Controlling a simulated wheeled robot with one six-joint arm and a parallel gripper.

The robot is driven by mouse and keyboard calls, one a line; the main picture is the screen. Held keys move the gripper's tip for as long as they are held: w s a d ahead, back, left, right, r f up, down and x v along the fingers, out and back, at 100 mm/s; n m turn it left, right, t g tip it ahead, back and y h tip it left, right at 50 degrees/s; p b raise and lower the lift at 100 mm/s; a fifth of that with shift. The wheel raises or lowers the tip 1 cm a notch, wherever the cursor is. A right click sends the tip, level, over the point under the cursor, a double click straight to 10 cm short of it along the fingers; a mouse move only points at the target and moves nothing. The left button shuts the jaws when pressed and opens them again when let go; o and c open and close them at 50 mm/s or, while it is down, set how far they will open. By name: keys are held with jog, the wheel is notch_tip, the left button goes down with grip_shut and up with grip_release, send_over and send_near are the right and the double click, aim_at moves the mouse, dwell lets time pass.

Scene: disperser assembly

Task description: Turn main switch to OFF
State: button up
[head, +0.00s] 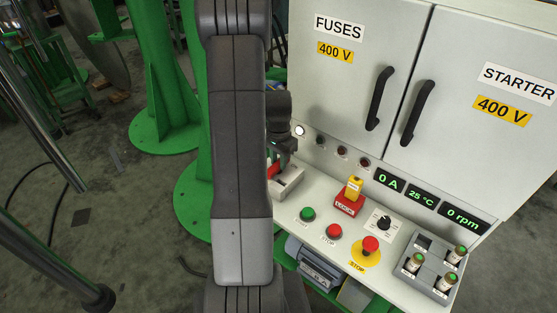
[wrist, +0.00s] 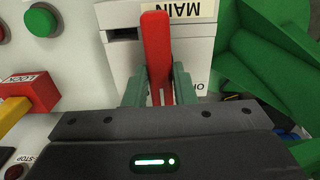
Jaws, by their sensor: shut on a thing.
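The main switch is a white box (wrist: 190,45) with a red lever (wrist: 157,50) and an upside-down MAIN label (wrist: 180,9) in the wrist view. My gripper (wrist: 158,84) has its two grey-green fingers on either side of the lever, shut on it. The lever runs from between the fingers towards the MAIN label. Lettering beside the right finger is partly hidden. In the head view my arm covers part of the switch box (head: 288,183), and only a bit of the red lever (head: 274,171) shows below my gripper (head: 282,148).
The panel holds a green START button (head: 307,214), a red STOP button (head: 334,231), a red lock block (head: 347,203) with a yellow part, a black knob (head: 384,222) and a yellow-based emergency stop (head: 370,246). Cabinet doors with black handles (head: 380,98) rise behind. Green machine parts stand left.

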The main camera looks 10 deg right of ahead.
jog(key=n+b, duration=0.1)
jog(key=n, duration=0.3)
jog(key=shift+w, duration=0.1)
jog(key=n+b, duration=0.1)
jog(key=n, duration=0.3)
jog(key=shift+a+n, duration=0.15)
jog(key=shift+n, duration=0.15)
jog(key=n, duration=0.4)
jog(key=shift+a+n, duration=0.1)
jog(key=shift+n, duration=0.2)
jog(key=n+b, duration=0.1)
jog(key=n, duration=0.3)
jog(key=shift+a, duration=0.1)
jog(key=shift+n, duration=0.4)
jog(key=o, duration=1)
jog(key=shift+r, duration=0.15)
